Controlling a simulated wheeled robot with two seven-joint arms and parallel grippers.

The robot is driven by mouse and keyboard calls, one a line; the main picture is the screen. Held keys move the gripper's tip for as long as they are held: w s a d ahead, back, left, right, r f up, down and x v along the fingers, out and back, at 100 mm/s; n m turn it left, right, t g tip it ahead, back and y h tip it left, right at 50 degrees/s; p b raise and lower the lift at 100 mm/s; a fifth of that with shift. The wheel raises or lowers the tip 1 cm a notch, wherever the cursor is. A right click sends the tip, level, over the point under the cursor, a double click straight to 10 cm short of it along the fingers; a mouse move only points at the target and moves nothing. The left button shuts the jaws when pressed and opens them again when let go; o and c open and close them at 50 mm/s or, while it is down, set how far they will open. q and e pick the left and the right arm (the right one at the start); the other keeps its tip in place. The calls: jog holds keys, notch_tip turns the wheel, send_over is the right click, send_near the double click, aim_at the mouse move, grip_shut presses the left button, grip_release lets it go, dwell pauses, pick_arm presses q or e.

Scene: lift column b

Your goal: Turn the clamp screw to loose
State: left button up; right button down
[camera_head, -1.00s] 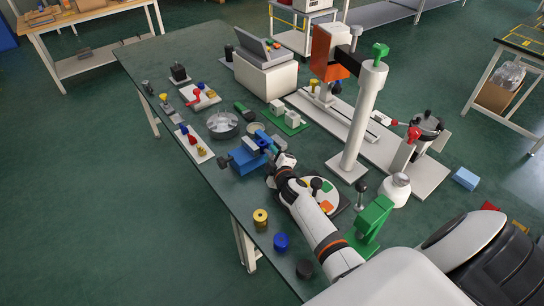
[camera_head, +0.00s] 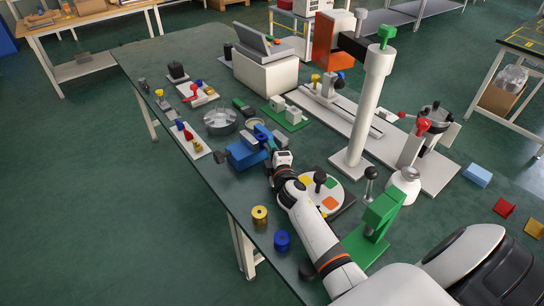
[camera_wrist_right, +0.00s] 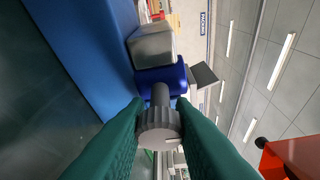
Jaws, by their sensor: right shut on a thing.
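A blue vise-like clamp (camera_head: 240,154) stands near the left front edge of the green table. In the right wrist view its blue body (camera_wrist_right: 85,50) runs along the left. A grey knurled clamp screw knob (camera_wrist_right: 160,127) sits on a dark shaft leading to a dark blue block (camera_wrist_right: 160,80). My right gripper (camera_wrist_right: 160,118) has its dark green fingers on both sides of the knob, shut on it. In the head view my right gripper (camera_head: 272,141) is at the clamp's right end, and the knob is hidden there. My left gripper is not in view.
Close by are a round glass dish (camera_head: 220,121), a white disc with coloured patches (camera_head: 313,184), a yellow spool (camera_head: 260,213) and a blue spool (camera_head: 282,240). A white column (camera_head: 364,115) stands to the right.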

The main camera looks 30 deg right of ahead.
jog(key=c, duration=1.2)
grip_release()
notch_tip(320, 180, up, 9)
jog(key=p, duration=0.3)
jog(key=shift+p, duration=0.3)
jog(key=shift+r, duration=0.5)
jog(key=shift+f, duration=0.15)
